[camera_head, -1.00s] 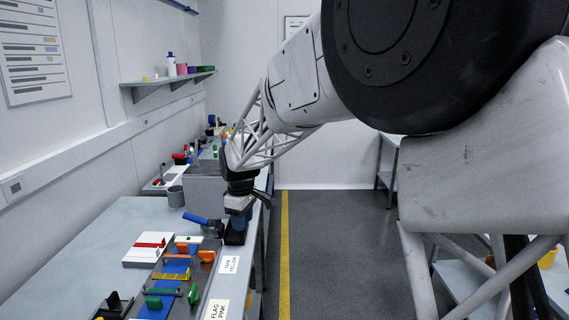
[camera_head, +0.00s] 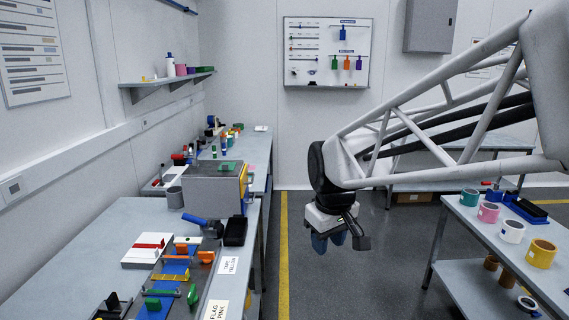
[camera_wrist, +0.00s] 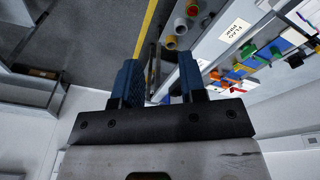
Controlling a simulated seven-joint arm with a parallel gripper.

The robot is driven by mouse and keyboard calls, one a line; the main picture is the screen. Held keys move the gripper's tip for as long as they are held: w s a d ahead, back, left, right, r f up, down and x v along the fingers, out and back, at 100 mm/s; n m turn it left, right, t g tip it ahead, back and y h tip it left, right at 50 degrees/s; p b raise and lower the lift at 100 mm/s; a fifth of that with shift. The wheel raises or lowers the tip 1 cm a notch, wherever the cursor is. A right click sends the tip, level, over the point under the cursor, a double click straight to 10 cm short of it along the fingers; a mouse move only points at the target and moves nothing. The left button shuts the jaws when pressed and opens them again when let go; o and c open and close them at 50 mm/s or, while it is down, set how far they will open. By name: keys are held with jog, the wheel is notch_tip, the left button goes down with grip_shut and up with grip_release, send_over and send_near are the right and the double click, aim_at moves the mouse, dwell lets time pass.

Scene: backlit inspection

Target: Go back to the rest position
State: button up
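My gripper (camera_head: 330,242) hangs over the open aisle floor in the head view, to the right of the left workbench. It points down and is apart from the bench and from the right-hand table. In the wrist view its two blue fingers (camera_wrist: 159,72) stand apart with nothing held between them. Behind the fingers show the floor and the bench edge. My arm comes in from the right edge of the head view.
The left bench (camera_head: 95,232) holds a grey-yellow machine (camera_head: 212,187), a black bin (camera_head: 235,231) and a blue strip with coloured parts. The right table (camera_head: 470,222) carries several tape rolls. A yellow line (camera_head: 284,250) runs along the clear aisle floor.

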jog(key=s+d+f+m, duration=0.2)
jog(key=s+d+m, duration=0.1)
jog(key=s, duration=0.7)
jog(key=s+d+f+m, duration=0.1)
jog(key=s+d+m, duration=0.2)
jog(key=s+d, duration=0.3)
jog(key=s, duration=0.4)
jog(key=shift+s+d+f+m+t, duration=0.2)
jog(key=shift+f+m+t, duration=0.1)
jog(key=shift+f+t, duration=0.1)
